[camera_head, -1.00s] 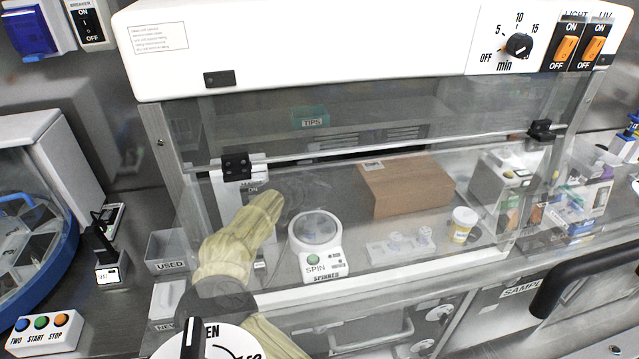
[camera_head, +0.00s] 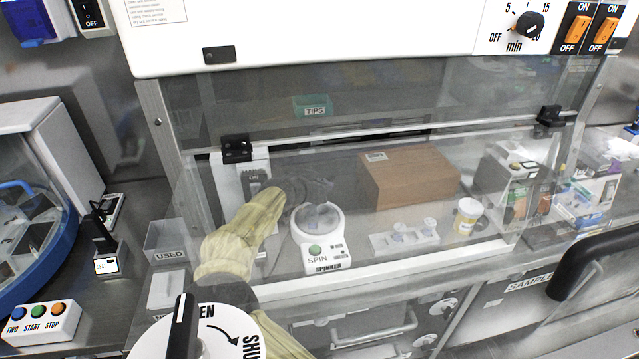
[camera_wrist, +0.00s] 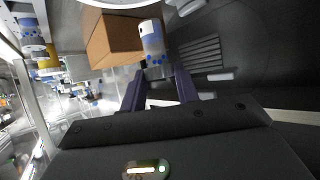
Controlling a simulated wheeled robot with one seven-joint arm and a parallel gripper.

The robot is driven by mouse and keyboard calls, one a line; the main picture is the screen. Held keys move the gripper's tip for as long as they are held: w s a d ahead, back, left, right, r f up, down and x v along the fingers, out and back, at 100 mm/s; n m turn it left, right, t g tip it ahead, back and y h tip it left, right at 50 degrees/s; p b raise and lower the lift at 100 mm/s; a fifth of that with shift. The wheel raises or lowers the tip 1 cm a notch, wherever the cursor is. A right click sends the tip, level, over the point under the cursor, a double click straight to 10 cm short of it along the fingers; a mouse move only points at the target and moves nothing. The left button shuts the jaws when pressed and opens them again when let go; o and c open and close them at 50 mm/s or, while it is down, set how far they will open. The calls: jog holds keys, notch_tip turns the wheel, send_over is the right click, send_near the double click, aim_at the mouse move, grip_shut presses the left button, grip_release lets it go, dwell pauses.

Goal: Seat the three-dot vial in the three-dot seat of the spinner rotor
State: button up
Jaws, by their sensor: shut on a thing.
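My gripper (camera_wrist: 158,82) is shut on a vial (camera_wrist: 152,40) with a pale body, a grey-blue band and blue dots near the fingers. I cannot count the dots clearly. In the head view my gripper (camera_head: 308,190) is a blurred dark shape behind the clear sash, at the back edge of the spinner. The spinner (camera_head: 328,258) is white with a round rotor bowl (camera_head: 318,218) and a green SPIN button. The rotor's seats and their dot marks are too small to tell. The held vial is not clear in the head view.
A white rack (camera_head: 405,240) with small vials stands right of the spinner. A cardboard box (camera_head: 408,178) is behind it, and a yellow-labelled cup (camera_head: 467,217) is farther right. The clear sash (camera_head: 470,160) slants over the workspace, with my arm passing under it.

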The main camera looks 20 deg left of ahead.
jog(key=shift+f+b, duration=0.9)
jog(key=shift+f, duration=0.55)
jog(key=shift+b, duration=0.65)
dwell(1.0)
jog(key=shift+f+b, duration=1.5)
jog(key=shift+f, duration=0.3)
jog(key=o, duration=1)
jog(key=shift+o, duration=0.2)
jog(key=shift+r, duration=0.1)
jog(key=shift+s, duration=0.15)
jog(key=v, duration=1.7)
jog(key=shift+b, duration=0.35)
jog(key=shift+s, duration=0.1)
